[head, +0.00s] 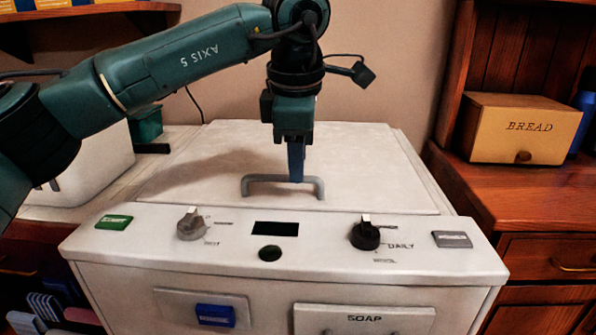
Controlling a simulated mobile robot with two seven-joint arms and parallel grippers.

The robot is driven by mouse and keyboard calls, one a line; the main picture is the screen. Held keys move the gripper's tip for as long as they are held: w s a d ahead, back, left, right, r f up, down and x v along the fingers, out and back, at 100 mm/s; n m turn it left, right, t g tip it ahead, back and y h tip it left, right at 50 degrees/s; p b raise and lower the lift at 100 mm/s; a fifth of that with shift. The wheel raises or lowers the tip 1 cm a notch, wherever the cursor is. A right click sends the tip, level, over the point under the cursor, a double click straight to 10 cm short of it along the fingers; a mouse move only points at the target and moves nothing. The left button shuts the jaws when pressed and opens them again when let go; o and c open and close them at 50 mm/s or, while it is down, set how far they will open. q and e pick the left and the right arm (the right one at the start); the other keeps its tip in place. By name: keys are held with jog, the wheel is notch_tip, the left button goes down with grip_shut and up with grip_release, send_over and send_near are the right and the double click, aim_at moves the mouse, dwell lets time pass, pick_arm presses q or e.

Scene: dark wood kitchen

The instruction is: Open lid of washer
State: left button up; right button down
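The white washer (110,240) stands in the middle of the view with its control panel toward me. Its lid (370,165) lies flat and closed on top. A grey bar handle (258,188) stands at the lid's front edge. My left gripper (296,178) points straight down at the handle, with its blue fingertips at the handle's bar. The fingers overlap from this angle, so their gap and any grip on the handle cannot be told. My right gripper is not in view.
A yellow bread box (520,128) stands on the wooden counter (530,195) at the right. Knobs (366,235) and buttons line the washer's front panel. A wall is close behind the washer. A white box-like thing (90,165) stands at the left, partly behind my arm.

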pick_arm(q)
jog(key=shift+w+f, duration=0.2)
jog(key=shift+f, duration=0.75)
grip_shut()
